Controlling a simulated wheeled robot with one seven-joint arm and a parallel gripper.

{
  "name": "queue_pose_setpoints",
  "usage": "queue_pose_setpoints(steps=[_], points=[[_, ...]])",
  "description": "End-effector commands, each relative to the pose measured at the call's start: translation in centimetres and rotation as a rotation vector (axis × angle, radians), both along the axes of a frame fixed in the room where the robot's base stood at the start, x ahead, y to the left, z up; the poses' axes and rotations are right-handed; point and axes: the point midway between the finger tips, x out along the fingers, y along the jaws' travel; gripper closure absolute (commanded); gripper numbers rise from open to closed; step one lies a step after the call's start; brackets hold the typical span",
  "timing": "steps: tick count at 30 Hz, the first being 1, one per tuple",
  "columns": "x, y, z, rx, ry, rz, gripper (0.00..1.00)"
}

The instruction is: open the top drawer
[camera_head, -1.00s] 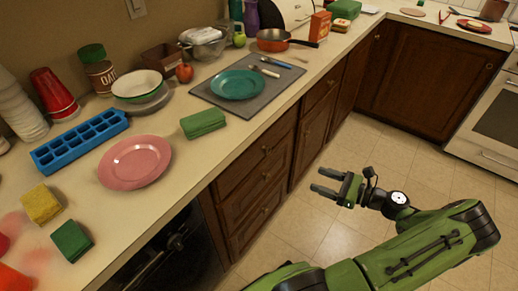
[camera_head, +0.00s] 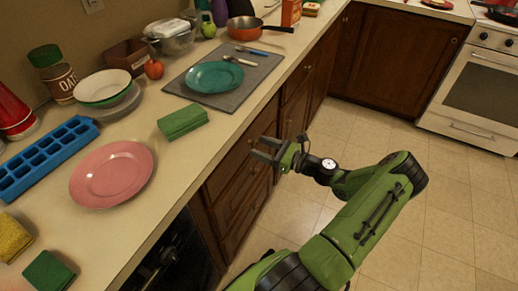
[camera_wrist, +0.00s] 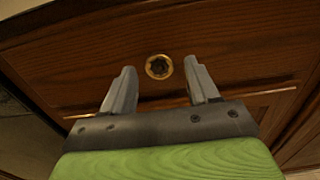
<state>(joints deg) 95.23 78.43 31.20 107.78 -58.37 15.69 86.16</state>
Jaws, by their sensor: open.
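The top drawer (camera_head: 224,172) is a dark brown wooden front under the counter edge, and it looks shut. In the wrist view a wooden drawer front (camera_wrist: 90,62) fills the upper part, with a round brass knob (camera_wrist: 158,66) near its middle. My gripper (camera_head: 263,148) is in front of the drawer stack and partly covers it in the head view. In the wrist view my gripper (camera_wrist: 160,85) is open, with one finger on each side below the knob. I cannot tell whether the fingers reach around it.
The counter (camera_head: 145,215) above the drawers holds a pink plate (camera_head: 112,174), green sponges (camera_head: 182,122) and a teal plate (camera_head: 215,76) on a grey mat. A dark dishwasher (camera_head: 175,260) is left of the drawers. The tiled floor (camera_head: 450,215) to the right is clear.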

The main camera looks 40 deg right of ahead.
Motion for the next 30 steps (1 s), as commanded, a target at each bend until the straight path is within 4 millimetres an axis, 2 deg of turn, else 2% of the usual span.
queue_pose_setpoints(steps=[4, 11, 14, 23, 30], points=[[1.33, 0.46, -0.01, -0.001, -0.001, 0.000, 0.41], [1.48, 0.50, 0.07, 0.000, 0.000, 0.000, 0.41], [1.46, 0.50, 0.06, 0.000, 0.000, -0.001, 0.53], [1.44, 0.49, 0.05, 0.000, 0.000, -0.001, 0.99], [1.39, 0.46, 0.04, 0.000, 0.000, -0.001, 1.00]])
